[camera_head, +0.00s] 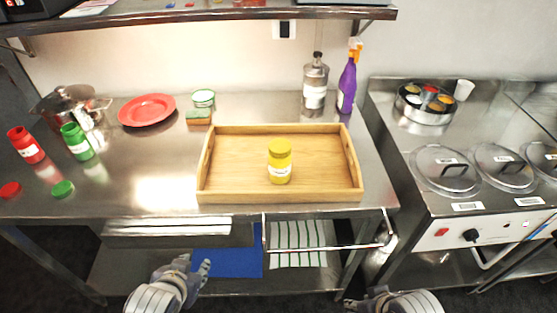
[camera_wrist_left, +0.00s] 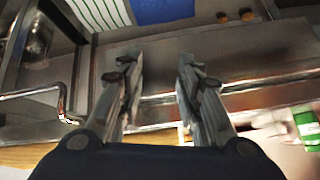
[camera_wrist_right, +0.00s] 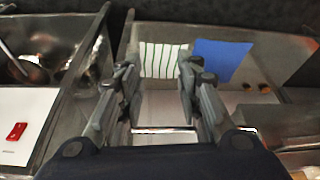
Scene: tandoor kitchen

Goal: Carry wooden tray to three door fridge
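The wooden tray (camera_head: 230,197) lies flat on the steel table, close to its front edge. It has raised walls with handle slots at the left and right ends. A yellow jar (camera_head: 279,162) stands upright inside it. My left gripper (camera_head: 200,268) is below and in front of the table edge, left of the tray. In the left wrist view its fingers (camera_wrist_left: 160,70) are apart with nothing between them. My right gripper (camera_head: 358,300) is low at the bottom of the head view, partly cut off. Its fingers (camera_wrist_right: 158,80) are apart and empty in the right wrist view. No three door fridge is seen.
On the table (camera_head: 150,190) are a red jar (camera_head: 26,145), a green jar (camera_head: 76,142), a red plate (camera_head: 147,110), a pot (camera_head: 72,103) and a purple spray bottle (camera_head: 347,85). A towel rail (camera_head: 330,247) juts out in front.

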